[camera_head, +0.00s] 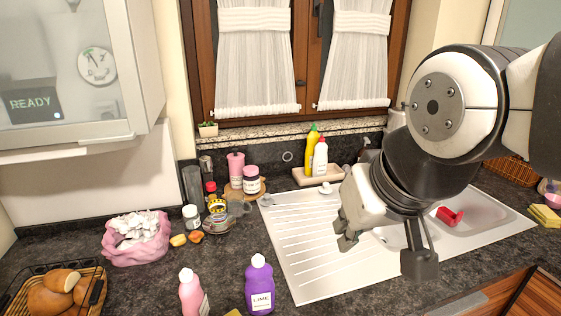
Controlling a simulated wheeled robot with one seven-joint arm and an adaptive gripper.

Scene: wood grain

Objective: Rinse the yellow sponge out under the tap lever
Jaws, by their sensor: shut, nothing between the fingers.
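The sink (487,216) is partly hidden behind my arm. My gripper (383,252) hangs over the sink unit, between the ribbed drainer and the basin. I cannot make out the tap lever; my arm covers the area behind the basin.
A red object (449,216) sits in the basin. A purple bottle (259,285) and a pink bottle (190,293) stand at the front. Yellow and white bottles stand on a tray (318,176) behind the drainer. The ribbed drainer (305,245) is clear.

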